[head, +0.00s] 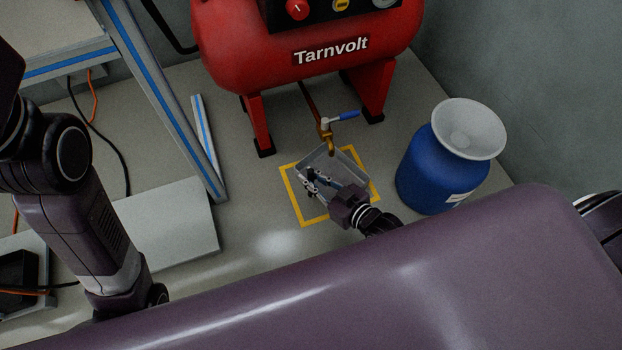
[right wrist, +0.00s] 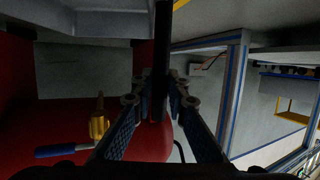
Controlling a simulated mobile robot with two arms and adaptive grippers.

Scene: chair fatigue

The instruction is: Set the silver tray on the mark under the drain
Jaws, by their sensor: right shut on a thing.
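The silver tray (head: 346,163) is in the head view, over the yellow square mark (head: 291,197) on the floor. It sits mostly inside the outline, turned a little against it; whether it touches the floor I cannot tell. The brass drain valve (head: 325,136) with a blue lever hangs from the red compressor above the tray's far edge. My right gripper (head: 319,184) is shut on the tray at its near left side and hides part of it. In the right wrist view the fingers (right wrist: 161,97) close on a dark upright edge, and the brass drain (right wrist: 98,120) shows left. My left gripper is out of view.
The red compressor (head: 235,60) stands on legs behind the mark. A blue drum with a white funnel top (head: 428,170) stands right of it. A blue-striped metal frame (head: 160,85) and a pale flat panel (head: 170,225) are to the left.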

